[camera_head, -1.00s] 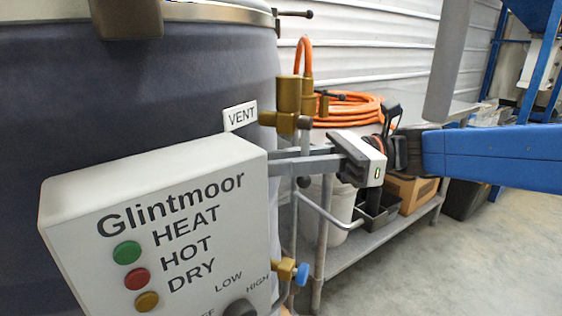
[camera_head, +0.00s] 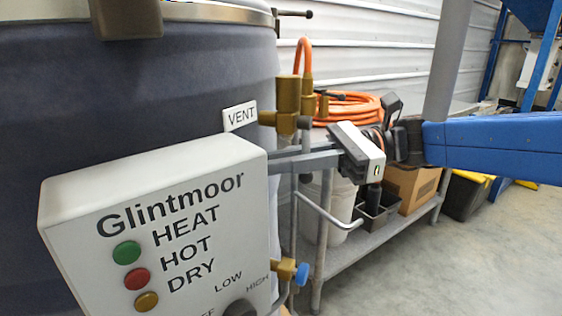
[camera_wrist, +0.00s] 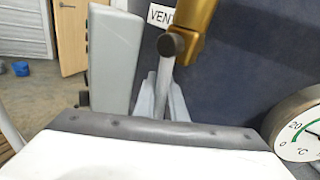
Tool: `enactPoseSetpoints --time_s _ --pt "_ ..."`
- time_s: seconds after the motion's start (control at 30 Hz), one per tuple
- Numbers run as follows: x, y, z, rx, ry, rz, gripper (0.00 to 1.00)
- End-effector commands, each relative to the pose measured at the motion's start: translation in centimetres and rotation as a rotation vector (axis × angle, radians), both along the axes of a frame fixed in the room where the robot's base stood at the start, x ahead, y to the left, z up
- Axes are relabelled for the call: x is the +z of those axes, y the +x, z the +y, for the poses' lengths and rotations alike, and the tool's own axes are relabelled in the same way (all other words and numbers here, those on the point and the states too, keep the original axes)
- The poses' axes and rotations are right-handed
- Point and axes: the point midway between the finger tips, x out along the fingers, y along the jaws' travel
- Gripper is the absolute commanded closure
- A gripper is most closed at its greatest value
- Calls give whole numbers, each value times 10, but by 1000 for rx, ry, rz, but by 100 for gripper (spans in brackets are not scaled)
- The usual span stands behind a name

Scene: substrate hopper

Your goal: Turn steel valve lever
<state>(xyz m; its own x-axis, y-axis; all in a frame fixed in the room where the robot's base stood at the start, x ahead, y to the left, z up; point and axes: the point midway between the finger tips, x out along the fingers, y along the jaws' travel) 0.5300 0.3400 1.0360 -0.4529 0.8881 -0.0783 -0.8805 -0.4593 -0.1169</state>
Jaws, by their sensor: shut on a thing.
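The brass vent valve (camera_head: 288,105) is on the side of the dark drum, beside the VENT label. Its steel lever (camera_head: 305,138) shows as a short grey bar with a dark round end, below the brass body. In the wrist view the lever (camera_wrist: 162,88) runs down from the brass valve (camera_wrist: 196,30) in between my two grey fingers. My gripper (camera_head: 278,161) reaches in from the right and is shut on the lever. The fingertips are partly hidden behind the white control box in the head view, and the lever's lower part is hidden by the fingers.
The Glintmoor control box (camera_head: 155,225) stands close at left; it also shows in the wrist view (camera_wrist: 114,55). A dial gauge (camera_wrist: 300,130) is at right in the wrist view. A steel bench (camera_head: 350,250) with an orange hose (camera_head: 350,108) stands behind.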

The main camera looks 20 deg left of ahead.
Motion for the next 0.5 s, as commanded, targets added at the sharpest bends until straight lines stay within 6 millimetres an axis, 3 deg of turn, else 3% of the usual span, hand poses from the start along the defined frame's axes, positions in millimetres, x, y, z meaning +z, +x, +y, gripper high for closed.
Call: enactPoseSetpoints --time_s 0.5 --pt "2 30 -3 -1 -52 -470 100"
